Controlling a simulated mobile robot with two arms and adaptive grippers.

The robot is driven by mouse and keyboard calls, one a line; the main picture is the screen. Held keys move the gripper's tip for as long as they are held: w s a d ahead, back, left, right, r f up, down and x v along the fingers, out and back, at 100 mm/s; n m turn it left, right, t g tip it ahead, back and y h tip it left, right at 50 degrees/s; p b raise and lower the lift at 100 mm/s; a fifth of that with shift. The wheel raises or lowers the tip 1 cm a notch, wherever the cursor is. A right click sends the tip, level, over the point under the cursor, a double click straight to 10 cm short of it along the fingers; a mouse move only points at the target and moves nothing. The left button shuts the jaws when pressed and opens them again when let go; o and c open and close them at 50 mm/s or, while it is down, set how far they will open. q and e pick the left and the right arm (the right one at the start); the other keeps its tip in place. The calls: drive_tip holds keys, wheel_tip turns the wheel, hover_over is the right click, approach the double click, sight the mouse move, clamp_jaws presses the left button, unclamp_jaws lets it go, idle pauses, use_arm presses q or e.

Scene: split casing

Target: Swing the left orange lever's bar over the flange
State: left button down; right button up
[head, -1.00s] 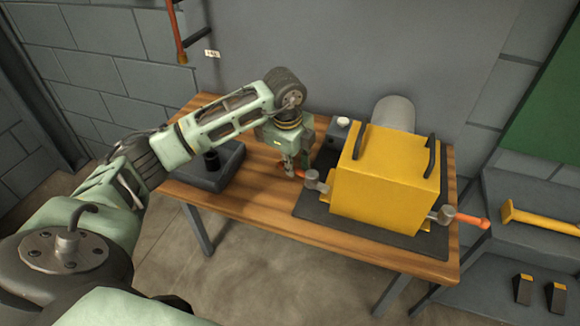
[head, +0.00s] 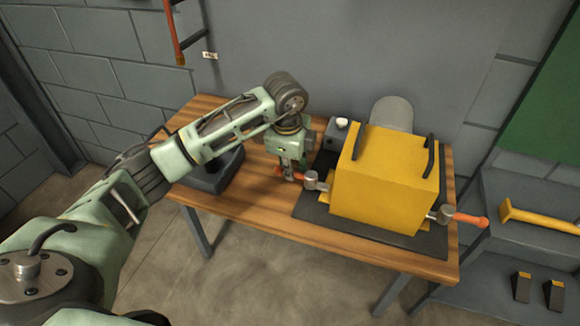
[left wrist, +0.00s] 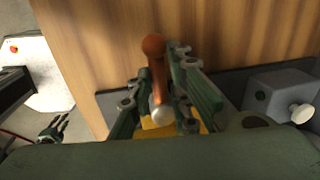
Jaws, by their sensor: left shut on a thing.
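The left orange lever (head: 281,171) sticks out to the left of the yellow casing (head: 385,185), low at its left side. Its grey metal clamp (head: 315,181) sits beside the casing's left flange. My left gripper (head: 290,174) points down and is shut on the lever's orange handle. In the left wrist view the orange handle (left wrist: 154,52) lies between the two fingers of my left gripper (left wrist: 168,95). The right orange lever (head: 468,220) sticks out to the right of the casing. How the left lever's bar meets the flange is too small to tell. My right gripper is not in the head view.
The casing stands on a dark mat (head: 300,207) on the wooden table (head: 240,209). A grey box with a white knob (head: 342,123) stands behind the lever.

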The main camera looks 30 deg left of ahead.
use_arm(q)
drive_tip(key=c, duration=1.7)
unclamp_jaws()
drive_tip(key=shift+s, duration=0.1)
drive_tip(key=r, duration=0.4)
drive_tip(key=s+r, duration=0.1)
drive_tip(key=r, duration=0.7)
drive_tip(key=shift+s+d, duration=0.1)
drive_tip(key=shift+s, duration=0.3)
drive_tip(key=shift+f, duration=0.1)
